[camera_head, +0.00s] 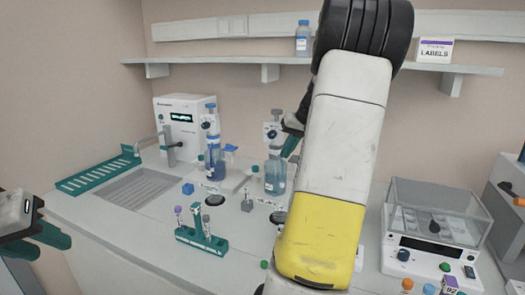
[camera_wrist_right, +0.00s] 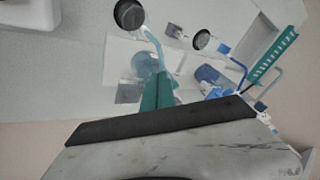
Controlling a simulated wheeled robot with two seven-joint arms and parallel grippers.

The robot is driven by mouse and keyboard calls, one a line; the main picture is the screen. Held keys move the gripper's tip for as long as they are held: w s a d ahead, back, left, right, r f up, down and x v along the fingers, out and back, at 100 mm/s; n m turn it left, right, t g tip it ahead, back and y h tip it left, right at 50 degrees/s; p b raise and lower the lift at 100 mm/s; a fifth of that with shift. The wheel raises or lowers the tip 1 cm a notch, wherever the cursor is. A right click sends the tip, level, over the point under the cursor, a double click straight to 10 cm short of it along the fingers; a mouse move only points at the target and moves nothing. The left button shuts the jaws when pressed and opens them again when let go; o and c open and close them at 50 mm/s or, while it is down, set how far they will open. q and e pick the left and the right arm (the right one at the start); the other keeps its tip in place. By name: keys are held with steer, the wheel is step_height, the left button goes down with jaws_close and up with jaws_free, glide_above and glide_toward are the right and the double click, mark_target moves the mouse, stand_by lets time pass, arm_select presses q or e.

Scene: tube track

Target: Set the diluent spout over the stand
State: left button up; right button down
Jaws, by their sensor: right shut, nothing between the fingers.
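Two bottle-top dispensers stand on the bench, one with a dark blue bottle (camera_head: 214,165) and one with a paler blue bottle (camera_head: 275,176). I cannot read which is the diluent. Black round stands lie in front of them, at left (camera_head: 215,200) and right (camera_head: 278,217). My right gripper (camera_head: 292,146) is shut and empty beside the paler dispenser's head. My left gripper (camera_head: 54,246) is open and empty at far left.
A green tube rack (camera_head: 202,241) stands in front, near a small grey block (camera_head: 247,204). A white machine (camera_head: 184,130) and sink (camera_head: 140,186) are behind left. A lidded instrument (camera_head: 433,240) stands right. My right arm hides part of the bench.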

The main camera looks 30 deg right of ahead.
steer(key=shift+w+a+m+h, duration=0.1)
steer(key=shift+a+m+h, duration=0.3)
steer(key=shift+a+m, duration=0.2)
steer(key=w+a+m+h, duration=0.1)
steer(key=w+a+m, duration=0.2)
steer(key=w+a, duration=0.2)
steer(key=shift+w+a, duration=0.3)
steer(key=shift+a, duration=0.3)
stand_by(0.5)
steer(key=shift+d+f, duration=0.1)
steer(key=shift+d, duration=0.05)
steer(key=shift+s+d, duration=0.15)
steer(key=shift+d, duration=0.55)
